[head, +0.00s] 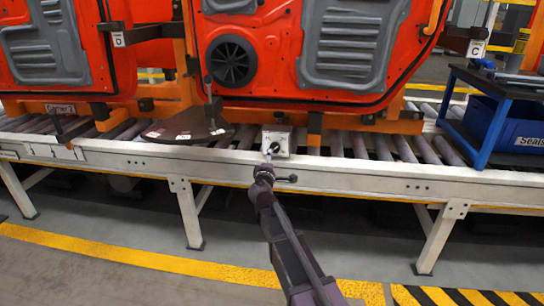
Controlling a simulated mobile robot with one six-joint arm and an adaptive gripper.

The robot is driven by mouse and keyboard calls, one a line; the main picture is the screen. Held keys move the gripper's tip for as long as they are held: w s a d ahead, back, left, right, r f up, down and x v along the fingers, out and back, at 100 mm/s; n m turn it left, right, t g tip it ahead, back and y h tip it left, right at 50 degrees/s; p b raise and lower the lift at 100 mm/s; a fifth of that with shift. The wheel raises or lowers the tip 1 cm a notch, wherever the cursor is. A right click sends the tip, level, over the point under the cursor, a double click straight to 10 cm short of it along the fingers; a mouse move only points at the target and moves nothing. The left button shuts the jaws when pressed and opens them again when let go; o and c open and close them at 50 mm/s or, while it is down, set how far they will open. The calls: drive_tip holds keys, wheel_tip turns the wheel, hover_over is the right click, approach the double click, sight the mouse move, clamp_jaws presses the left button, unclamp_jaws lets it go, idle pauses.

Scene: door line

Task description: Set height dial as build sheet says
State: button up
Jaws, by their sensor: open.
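The height dial is a small pale box (284,133) with a dark round knob (275,147), mounted at the conveyor's front edge near the picture's middle. Small marks sit above the knob, but they are too small to read, and so is its setting. My gripper (270,167) is open, just below and in front of the box, at the end of my raised arm. Its tip overlaps the lower part of the dial box in the picture; I cannot tell whether it touches. I cannot make out a build sheet with readable text.
Orange door panels (270,70) stand in carriers behind the dial. A dark round plate (188,126) with small labels lies left of it. The white conveyor rail (390,184) runs across. A blue stand (489,132) holds a bin marked "Seals" (528,139). Yellow lines mark the floor.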

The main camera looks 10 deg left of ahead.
drive_tip(key=shift+s, duration=0.95)
drive_tip(key=s+d+f+m+g+h, duration=0.2)
drive_tip(key=s+d+f+m+g, duration=0.15)
drive_tip(key=d, duration=0.45)
drive_tip(key=s+d+f+m+g+h, duration=0.25)
drive_tip(key=s+d+f+m, duration=0.2)
drive_tip(key=d, duration=0.35)
drive_tip(key=s+d+f+m+g+h, duration=0.1)
drive_tip(key=s+d+f+m+g, duration=0.25)
drive_tip(key=d, duration=0.55)
drive_tip(key=s+d+f+m+g+y, duration=0.2)
drive_tip(key=s+f+m+g+y, duration=0.15)
drive_tip(key=s, duration=0.55)
drive_tip(key=s+d+f+m+g+y, duration=0.1)
drive_tip(key=s+f+m+g+y, duration=0.3)
drive_tip(key=s, duration=0.6)
wheel_tip(320, 180, up, 39)
drive_tip(key=n+g+h+p, duration=0.1)
drive_tip(key=p, duration=3.7)
drive_tip(key=shift+w+d, duration=0.2)
drive_tip(key=shift+w, duration=0.1)
drive_tip(key=shift+f, duration=0.15)
drive_tip(key=shift+c, duration=0.2)
